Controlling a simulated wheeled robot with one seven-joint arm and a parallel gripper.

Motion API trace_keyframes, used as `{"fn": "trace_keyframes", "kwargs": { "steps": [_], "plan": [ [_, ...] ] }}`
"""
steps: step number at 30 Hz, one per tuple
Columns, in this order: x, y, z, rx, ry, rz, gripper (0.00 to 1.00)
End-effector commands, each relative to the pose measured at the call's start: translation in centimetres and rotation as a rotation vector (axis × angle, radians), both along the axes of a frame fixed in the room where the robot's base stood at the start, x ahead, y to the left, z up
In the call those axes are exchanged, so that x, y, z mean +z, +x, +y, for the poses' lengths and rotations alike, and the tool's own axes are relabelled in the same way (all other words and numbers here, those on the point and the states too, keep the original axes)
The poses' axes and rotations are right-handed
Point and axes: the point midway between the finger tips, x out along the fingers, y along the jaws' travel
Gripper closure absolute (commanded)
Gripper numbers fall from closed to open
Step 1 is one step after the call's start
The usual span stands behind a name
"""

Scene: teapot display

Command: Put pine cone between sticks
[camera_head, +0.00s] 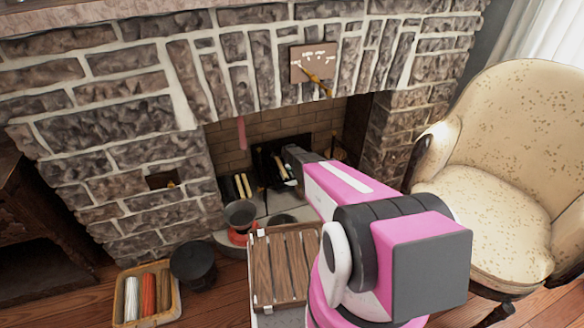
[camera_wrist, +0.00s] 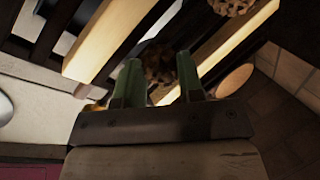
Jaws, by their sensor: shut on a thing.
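In the wrist view my gripper (camera_wrist: 158,68) has its two green fingers closed on a brown pine cone (camera_wrist: 159,60). The cone sits between the fingertips, partly in shadow. A pale stick (camera_wrist: 118,38) lies to the left of the cone and another pale stick (camera_wrist: 236,45) to its right, so the held cone appears in the gap between them. Whether it touches the sticks or grate I cannot tell. A second pine cone (camera_wrist: 232,6) shows at the top edge. In the head view my arm reaches into the fireplace, where pale sticks (camera_head: 242,185) show; the held cone is hidden.
Dark grate bars (camera_wrist: 48,32) surround the sticks. Stone fireplace walls (camera_head: 120,165) frame the opening. A red-based pot (camera_head: 240,214), slatted wooden crate (camera_head: 281,262), black pot (camera_head: 193,262) and basket (camera_head: 174,306) stand in front. An armchair (camera_head: 500,190) is at right.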

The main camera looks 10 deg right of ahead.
Motion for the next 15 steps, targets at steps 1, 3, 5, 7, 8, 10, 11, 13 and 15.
{"fn": "trace_keyframes", "kwargs": {
  "steps": [1, 3, 5, 7, 8, 10, 11, 13, 15],
  "plan": [
    [-0.13, 0.01, 0.01, 0.000, 0.000, 0.000, 0.87],
    [-0.12, -0.01, 0.00, 0.000, 0.000, 0.000, 0.49],
    [-0.11, 0.00, 0.00, 0.000, 0.000, 0.000, 0.39],
    [-0.11, 0.00, 0.00, 0.000, 0.000, 0.000, 0.39],
    [-0.11, 0.00, 0.00, 0.000, 0.000, 0.000, 0.39],
    [-0.11, 0.00, 0.00, 0.000, 0.000, 0.000, 0.39],
    [-0.10, -0.01, 0.00, 0.000, 0.000, 0.000, 0.39],
    [-0.03, -0.01, 0.00, 0.000, 0.000, 0.000, 0.39],
    [0.20, -0.08, 0.01, 0.000, 0.000, 0.000, 0.39]
  ]
}}
